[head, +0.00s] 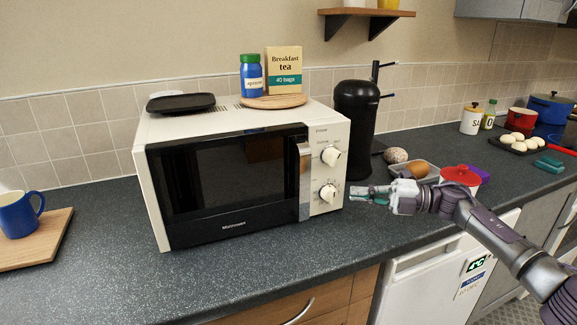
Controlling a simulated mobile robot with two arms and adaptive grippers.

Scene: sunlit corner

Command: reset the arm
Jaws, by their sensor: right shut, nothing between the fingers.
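My right arm comes in from the lower right. My right gripper (368,193) is shut with nothing in it, in front of the right side of the microwave (230,178) and close to its lower knob (328,192). I cannot tell whether the fingertips touch the microwave. The microwave door is closed. My left gripper is not in view.
A blue jar (251,76), a tea box (284,71) on a round board and a black tray (181,103) sit on the microwave. A blue mug (17,215) stands on a wooden board at left. A black machine (355,120) stands behind. The front worktop (270,265) is clear.

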